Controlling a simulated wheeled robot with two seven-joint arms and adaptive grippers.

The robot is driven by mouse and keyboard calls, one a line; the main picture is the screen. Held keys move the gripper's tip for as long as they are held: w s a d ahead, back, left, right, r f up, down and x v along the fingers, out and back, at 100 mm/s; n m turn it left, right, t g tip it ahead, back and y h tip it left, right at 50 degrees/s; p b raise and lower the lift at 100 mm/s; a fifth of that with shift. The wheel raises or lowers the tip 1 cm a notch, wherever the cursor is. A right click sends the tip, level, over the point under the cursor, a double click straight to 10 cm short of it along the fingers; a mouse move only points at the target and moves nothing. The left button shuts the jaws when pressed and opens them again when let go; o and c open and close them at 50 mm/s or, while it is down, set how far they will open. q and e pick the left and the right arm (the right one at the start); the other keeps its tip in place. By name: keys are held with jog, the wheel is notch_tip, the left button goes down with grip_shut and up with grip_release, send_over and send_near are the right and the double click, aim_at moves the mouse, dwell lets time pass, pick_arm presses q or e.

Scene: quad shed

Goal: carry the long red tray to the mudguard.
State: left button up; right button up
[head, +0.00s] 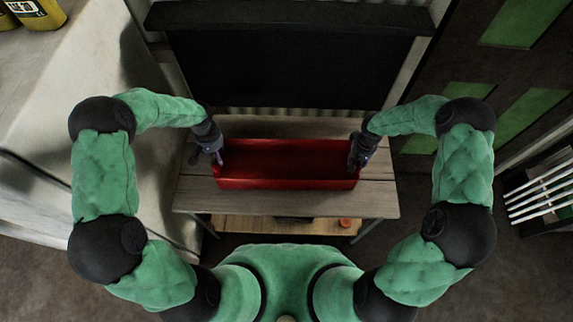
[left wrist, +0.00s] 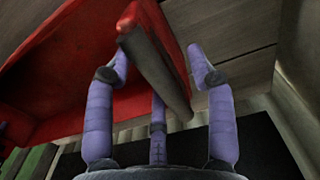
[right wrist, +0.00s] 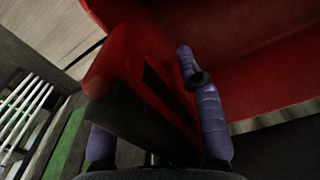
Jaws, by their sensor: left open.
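The long red tray (head: 287,183) lies empty on a wooden bench, its long side running left to right. My left gripper (head: 215,160) is at its left end, fingers spread on both sides of the end wall; the left wrist view shows the wall (left wrist: 165,30) between them, with a gap to the right finger. My right gripper (head: 357,160) is at the right end. In the right wrist view the end wall (right wrist: 145,70) stands between its fingers; the left finger is mostly hidden, so its closure is unclear. I cannot identify the mudguard with certainty.
The wooden bench (head: 300,201) has bare planks in front of the tray and a lower shelf with a small orange object (head: 345,223). A large black panel (head: 285,60) stands behind. A pale surface (head: 50,90) is at left, a white slatted rack (head: 540,193) at right.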

pick_arm(q)
jog(key=shift+f, duration=0.1)
jog(key=shift+c, duration=0.3)
pick_arm(e)
jog(key=shift+f, duration=0.1)
jog(key=shift+c, duration=0.3)
pick_arm(q)
jog(key=c, duration=0.5)
pick_arm(e)
jog(key=c, duration=0.5)
pick_arm(q)
grip_shut()
pick_arm(e)
grip_shut()
pick_arm(q)
jog(key=shift+w+a+r, duration=0.1)
jog(key=shift+r, duration=0.15)
pick_arm(e)
jog(key=shift+w+d+r, duration=0.1)
jog(key=shift+d+r, duration=0.05)
jog(key=shift+r, duration=0.1)
